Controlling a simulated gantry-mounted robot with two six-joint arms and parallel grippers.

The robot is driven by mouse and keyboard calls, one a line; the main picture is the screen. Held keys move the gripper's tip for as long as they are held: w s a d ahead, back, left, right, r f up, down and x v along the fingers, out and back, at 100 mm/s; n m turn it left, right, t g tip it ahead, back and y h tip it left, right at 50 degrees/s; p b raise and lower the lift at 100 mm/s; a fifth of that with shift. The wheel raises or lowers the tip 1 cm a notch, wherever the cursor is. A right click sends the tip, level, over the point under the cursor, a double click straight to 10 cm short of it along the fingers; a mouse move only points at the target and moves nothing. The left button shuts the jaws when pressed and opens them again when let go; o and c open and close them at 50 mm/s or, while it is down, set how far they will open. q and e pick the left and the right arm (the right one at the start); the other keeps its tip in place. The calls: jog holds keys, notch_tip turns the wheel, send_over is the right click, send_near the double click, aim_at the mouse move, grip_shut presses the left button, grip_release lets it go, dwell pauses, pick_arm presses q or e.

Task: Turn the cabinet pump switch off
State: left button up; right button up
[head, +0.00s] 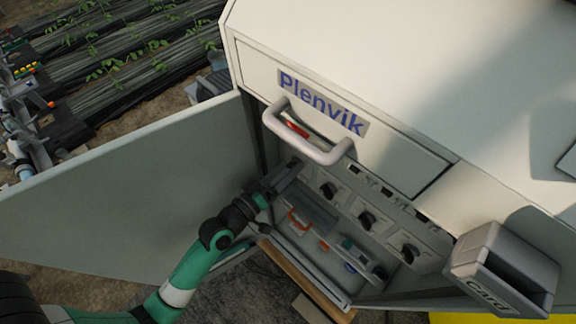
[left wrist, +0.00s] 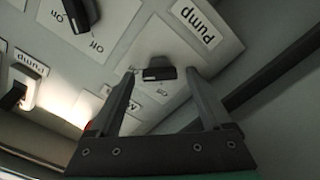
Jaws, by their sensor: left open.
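The pump switch is a black knob (left wrist: 158,72) on a pale plate labelled "Pump" (left wrist: 196,25) in the left wrist view. My left gripper (left wrist: 160,84) is open, with one finger on each side of the knob; I cannot tell whether they touch it. Lettering on the plate beside the knob is partly hidden by the fingers. In the head view my left gripper (head: 288,176) reaches into the open cabinet (head: 430,236), at the left end of a row of black knobs. It hides the knob there. My right gripper is not in view.
A second knob (left wrist: 76,14) marked On and Off sits nearby. The cabinet door (head: 130,195) stands open at left. A drawer handle (head: 305,138) juts out above my gripper. A grey "Card" box (head: 503,270) is at right. Items lie on the cabinet floor below the knobs.

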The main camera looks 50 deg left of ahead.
pick_arm(q)
jog(key=shift+w, duration=0.25)
grip_shut()
jog(key=shift+n+p, duration=0.3)
jog(key=shift+n, duration=0.1)
jog(key=n+p, duration=0.1)
jog(key=n, duration=0.1)
jog(key=shift+r+n, duration=0.1)
jog(key=shift+n, duration=0.3)
jog(key=n+p, duration=0.1)
jog(key=n, duration=0.3)
jog(key=shift+p, duration=0.35)
jog(key=n+p, duration=0.1)
jog(key=n, duration=0.5)
jog(key=shift+f, duration=0.2)
jog(key=shift+f+n+p, duration=0.1)
jog(key=shift+n+p, duration=0.2)
jog(key=shift+n, duration=1.9)
